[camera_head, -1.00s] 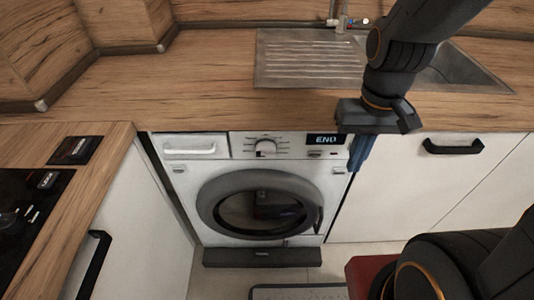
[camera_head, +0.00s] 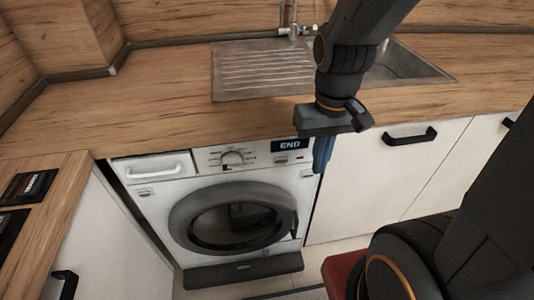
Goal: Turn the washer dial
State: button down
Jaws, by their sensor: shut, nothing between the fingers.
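The washer (camera_head: 190,176) is white, with a round grey-rimmed door, and stands under the wooden counter. Its dial (camera_head: 232,157) is a small round light knob on the upper panel, left of a lit display (camera_head: 289,145) reading END. My gripper (camera_head: 322,160) points down in front of the counter edge, right of the display and clear of the dial. Its blue fingers look shut and hold nothing. My dark wrist hides part of the counter edge; the fingers overlap the washer's right edge in the picture.
A steel sink with drainer (camera_head: 255,70) and a tap (camera_head: 294,25) are on the counter above. A white cabinet with a black handle (camera_head: 410,137) is to the right. A hob (camera_head: 22,190) is at the left. The space before the dial is clear.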

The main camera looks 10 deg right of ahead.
aim_at(231, 161)
jog(key=u, duration=1.55)
jog(key=k, duration=1.3)
jog(key=z, duration=0.85)
jog(key=i, duration=0.5)
jog(key=z, duration=0.05)
